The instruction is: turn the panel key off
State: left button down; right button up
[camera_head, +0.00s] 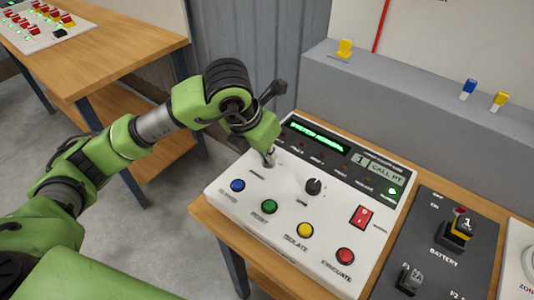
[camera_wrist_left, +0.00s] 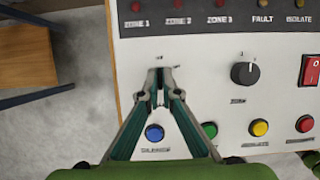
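The white control panel (camera_head: 325,213) sits on a wooden bench, with the panel key at its upper left. In the left wrist view the key (camera_wrist_left: 160,86) is a small grey piece, mostly hidden between my fingertips. My left gripper (camera_head: 268,160) reaches down onto the panel from the left. It also shows in the left wrist view (camera_wrist_left: 160,93), its fingers drawn close together on the key, above the blue button (camera_wrist_left: 154,132). The key's exact angle is hard to make out. My right gripper is in neither view.
A black rotary knob (camera_head: 313,187), a red rocker switch (camera_head: 361,217) and green, yellow and red buttons lie right of the key. A dark battery panel (camera_head: 471,270) stands further right. A grey ledge (camera_head: 400,90) runs behind. Another bench (camera_head: 130,55) is at upper left.

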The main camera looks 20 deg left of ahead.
pick_arm(q)
jog(key=shift+r, duration=0.1)
jog(key=c, duration=2.3)
grip_release()
jog(key=v, duration=1.2)
